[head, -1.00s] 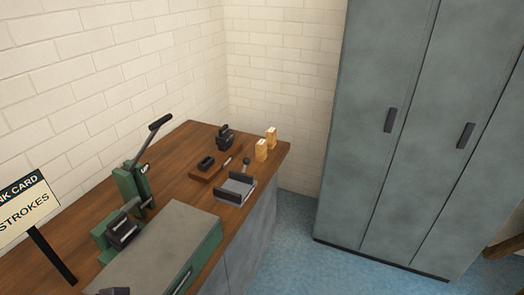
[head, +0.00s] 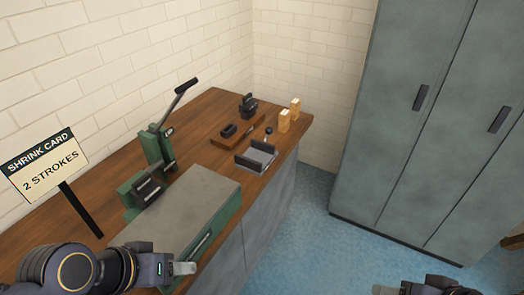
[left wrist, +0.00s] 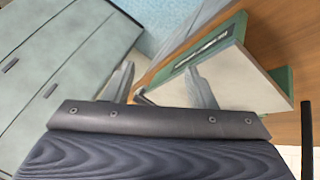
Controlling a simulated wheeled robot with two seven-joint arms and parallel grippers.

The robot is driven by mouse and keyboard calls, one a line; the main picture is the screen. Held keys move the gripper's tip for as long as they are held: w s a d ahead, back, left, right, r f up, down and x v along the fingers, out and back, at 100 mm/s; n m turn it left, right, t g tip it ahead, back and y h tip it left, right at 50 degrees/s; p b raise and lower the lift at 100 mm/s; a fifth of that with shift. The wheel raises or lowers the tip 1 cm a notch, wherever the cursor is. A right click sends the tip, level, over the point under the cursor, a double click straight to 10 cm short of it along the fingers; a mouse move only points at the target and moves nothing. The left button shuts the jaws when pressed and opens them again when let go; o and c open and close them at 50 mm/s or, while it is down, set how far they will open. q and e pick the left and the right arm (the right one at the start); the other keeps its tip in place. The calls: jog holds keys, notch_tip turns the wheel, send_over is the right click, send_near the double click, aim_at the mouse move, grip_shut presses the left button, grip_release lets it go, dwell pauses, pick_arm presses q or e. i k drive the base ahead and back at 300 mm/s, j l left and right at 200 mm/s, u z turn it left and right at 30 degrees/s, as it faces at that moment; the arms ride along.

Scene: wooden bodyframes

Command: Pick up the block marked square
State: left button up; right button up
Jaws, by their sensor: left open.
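Two light wooden blocks stand upright at the far right corner of the wooden bench, a nearer one (head: 284,121) and a farther one (head: 295,107). Their markings are too small to read, so I cannot tell which bears the square. My left gripper (head: 184,268) is low at the left in the head view, near the front of the green-sided grey box, well short of the blocks. In the left wrist view its two fingers (left wrist: 160,88) are apart with nothing between them. My right gripper (head: 385,290) only just shows at the bottom edge.
A green lever press (head: 157,150) and a grey-topped box (head: 190,212) stand on the bench (head: 208,120). A grey fixture (head: 256,157) and a small tray with dark tools (head: 226,143) lie before the blocks. A sign (head: 45,162) rises at left. Tall lockers (head: 400,120) stand right.

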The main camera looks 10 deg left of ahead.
aim_at(296, 103)
jog(key=u, duration=0.35)
jog(key=i+l+u, duration=0.1)
jog(key=u, duration=0.3)
jog(key=i+l+u, duration=0.1)
jog(key=u, duration=0.25)
jog(key=i+l+u, duration=0.3)
jog(key=l, duration=0.2)
jog(key=l+u, duration=0.35)
jog(key=l, duration=0.15)
jog(key=i+l+u, duration=0.1)
jog(key=l+u, duration=0.2)
jog(key=l, duration=1.05)
jog(key=i+l, duration=0.1)
jog(key=l, duration=0.65)
jog(key=i+u, duration=0.05)
